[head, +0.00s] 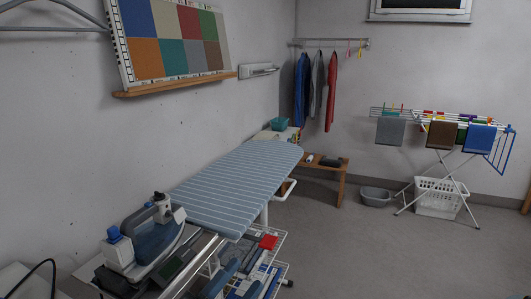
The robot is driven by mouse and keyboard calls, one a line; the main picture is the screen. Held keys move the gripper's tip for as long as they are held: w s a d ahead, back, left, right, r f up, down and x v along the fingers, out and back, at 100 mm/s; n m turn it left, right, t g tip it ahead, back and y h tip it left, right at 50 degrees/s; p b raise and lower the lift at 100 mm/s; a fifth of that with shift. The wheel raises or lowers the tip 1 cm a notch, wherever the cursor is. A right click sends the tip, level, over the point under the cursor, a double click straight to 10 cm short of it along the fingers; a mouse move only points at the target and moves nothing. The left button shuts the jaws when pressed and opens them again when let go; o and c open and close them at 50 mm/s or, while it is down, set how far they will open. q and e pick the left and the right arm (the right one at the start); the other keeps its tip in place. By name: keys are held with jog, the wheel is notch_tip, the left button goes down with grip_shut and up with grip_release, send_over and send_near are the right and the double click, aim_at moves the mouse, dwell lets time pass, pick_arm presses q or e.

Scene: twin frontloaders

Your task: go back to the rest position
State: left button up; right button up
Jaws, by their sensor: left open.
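My right gripper is not in view.
A wire trolley (282,248) with a red item stands under the board's near end. A wooden bench (340,172), a grey tub (375,196), a white basket (440,198) and a drying rack (440,158) stand farther back. The floor at right is clear.

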pick_arm(q)
jog(key=s+a+f+n+g+y, duration=0.2)
jog(key=f+n, duration=0.4)
jog(key=f, duration=0.3)
jog(key=s+a+f+n+g+y, duration=0.2)
jog(key=s+a+f+n+y, duration=0.2)
jog(key=f, duration=0.5)
jog(key=s+a+f+n+g+y, duration=0.2)
jog(key=s+a+f+n+y, duration=0.2)
jog(key=s+f+n, duration=0.3)
notch_tip(320, 180, down, 2)
jog(key=shift+f+n+g+y+p, duration=0.15)
jog(key=shift+n+g+y+p, duration=0.25)
jog(key=shift+n+y, duration=0.4)
